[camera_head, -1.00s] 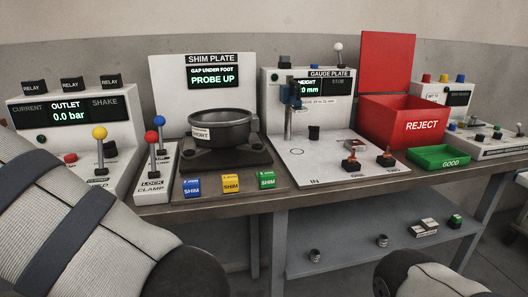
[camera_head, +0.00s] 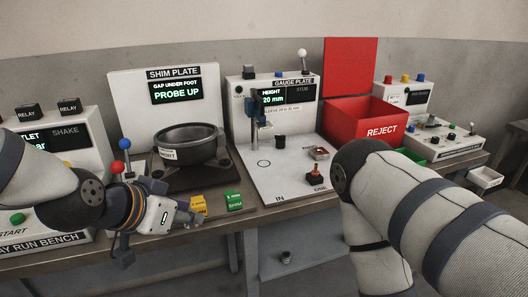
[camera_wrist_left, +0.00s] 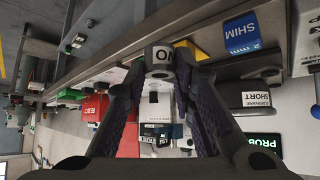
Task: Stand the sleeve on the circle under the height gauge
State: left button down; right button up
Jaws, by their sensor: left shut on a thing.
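My left gripper (camera_head: 188,214) is in front of the shim plate, over the bench's front edge. The circle (camera_head: 264,163) is a dark ring on the white gauge plate (camera_head: 285,187), bare and to the right of the gripper. The height gauge (camera_head: 257,108) stands behind it; its display reads 20 mm. My right arm (camera_head: 400,200) crosses the right side; its gripper is out of view.
The shim plate's round dark housing (camera_head: 188,145) stands left of the gauge plate. Yellow (camera_head: 198,204) and green (camera_head: 233,200) shim blocks lie at the front edge. A dark knob (camera_head: 280,142) and an orange-topped part (camera_head: 314,171) stand on the gauge plate. The red reject bin (camera_head: 345,122) is behind right.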

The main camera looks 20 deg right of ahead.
aim_at(264, 163)
jog(key=i+l, duration=0.25)
jog(key=l, duration=0.15)
jog(key=i+l, duration=0.25)
jog(key=l, duration=0.15)
jog(key=i+l, duration=0.25)
jog(key=l, duration=0.15)
